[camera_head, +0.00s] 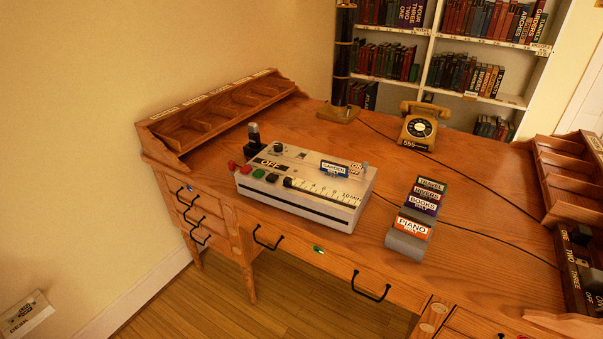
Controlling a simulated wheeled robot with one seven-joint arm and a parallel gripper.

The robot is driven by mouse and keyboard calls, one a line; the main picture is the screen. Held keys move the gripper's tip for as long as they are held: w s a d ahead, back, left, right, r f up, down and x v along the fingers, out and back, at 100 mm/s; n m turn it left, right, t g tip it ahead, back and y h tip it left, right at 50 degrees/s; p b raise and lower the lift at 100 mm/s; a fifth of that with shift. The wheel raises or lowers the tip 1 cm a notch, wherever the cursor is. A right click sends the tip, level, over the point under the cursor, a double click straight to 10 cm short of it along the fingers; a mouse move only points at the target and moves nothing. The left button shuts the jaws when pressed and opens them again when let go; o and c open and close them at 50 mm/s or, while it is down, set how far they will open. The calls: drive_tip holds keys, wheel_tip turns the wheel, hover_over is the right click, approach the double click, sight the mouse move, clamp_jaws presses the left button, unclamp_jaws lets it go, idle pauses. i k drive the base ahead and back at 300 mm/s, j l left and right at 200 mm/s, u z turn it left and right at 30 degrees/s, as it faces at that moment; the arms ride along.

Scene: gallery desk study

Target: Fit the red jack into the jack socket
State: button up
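I cannot tell whether either is the red jack. Green and black knobs continue along the front edge. A round dark spot (278,147) on the box's back left may be a hole or a dial. I cannot pick out the jack socket for sure. My gripper is not in view.
A dark upright object (254,134) stands behind the box. A label stand (415,220) is to its right, and a telephone (420,127) is at the back. Compartment trays (220,105) line the desk's left side and right side. A cable crosses the desktop.

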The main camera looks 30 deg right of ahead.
sight(332, 201)
drive_tip(key=i+j+z, duration=0.2)
drive_tip(key=i+j, duration=1.1)
